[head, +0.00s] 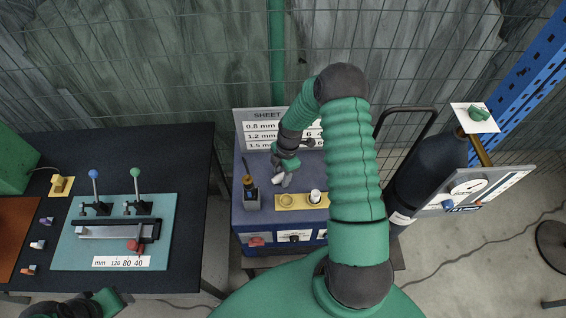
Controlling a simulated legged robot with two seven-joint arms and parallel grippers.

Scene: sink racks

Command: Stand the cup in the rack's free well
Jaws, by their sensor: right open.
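A yellow rack (301,203) lies on top of the blue cabinet in the middle. A round, empty-looking well (287,201) shows at its left. A small white cylinder with a dark top (315,196) stands upright at the rack to the right of this well; it looks like a cup, but I cannot tell for sure. My right gripper (281,181) is open, just behind and above the left well, apart from the white cylinder. I see nothing clearly between its fingers. My right arm hides the rack's right end.
A dark bottle-like tool with an orange top (251,193) stands left of the rack. A sheet chart (262,128) stands behind. A dark gas cylinder (428,172) is at the right. The left table (180,160) holds a teal lever fixture (75,250).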

